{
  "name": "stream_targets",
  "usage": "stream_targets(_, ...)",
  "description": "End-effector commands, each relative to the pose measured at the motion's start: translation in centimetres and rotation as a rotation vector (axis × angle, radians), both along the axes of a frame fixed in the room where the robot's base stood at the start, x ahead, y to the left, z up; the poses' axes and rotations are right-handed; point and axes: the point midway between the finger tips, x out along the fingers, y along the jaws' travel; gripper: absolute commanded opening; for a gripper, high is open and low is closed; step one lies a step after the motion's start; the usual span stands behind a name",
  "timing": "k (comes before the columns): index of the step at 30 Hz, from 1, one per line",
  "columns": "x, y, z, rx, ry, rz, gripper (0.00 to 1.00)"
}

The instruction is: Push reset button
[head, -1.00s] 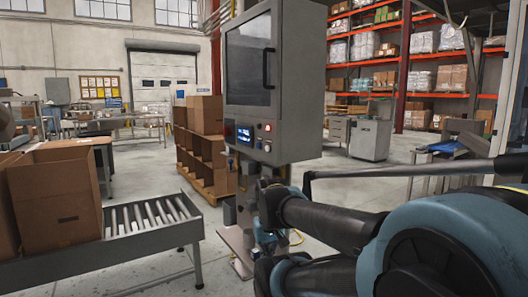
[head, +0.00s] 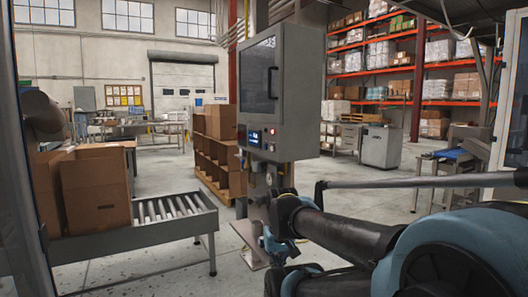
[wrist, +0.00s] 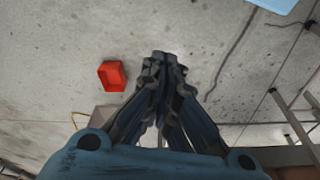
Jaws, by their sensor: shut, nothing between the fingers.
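A grey control cabinet (head: 299,100) stands on a post, with a dark glazed door above a small control strip. The strip has a lit blue display (head: 254,137), a lit red button (head: 272,131) and a pale round button (head: 272,147) below it. No reset label is legible. In the wrist view my gripper (wrist: 160,58) is shut and empty, over the floor, with no button in sight.
A roller conveyor (head: 170,207) with cardboard boxes (head: 97,195) is at left. A wooden shelf of cartons (head: 215,165) stands behind the cabinet. A grey rail (head: 400,182) runs at right. A red bin (wrist: 112,76) lies on the floor in the wrist view.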

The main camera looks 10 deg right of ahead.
Motion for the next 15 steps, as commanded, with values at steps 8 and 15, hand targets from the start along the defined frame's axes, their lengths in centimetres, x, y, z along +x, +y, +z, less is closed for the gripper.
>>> stream_targets(8,-0.6,-0.1,0.7,-0.006,-0.014,0.003,0.00)
stream_targets(15,4.1,-2.1,4.7,-0.107,-0.059,0.035,0.00)
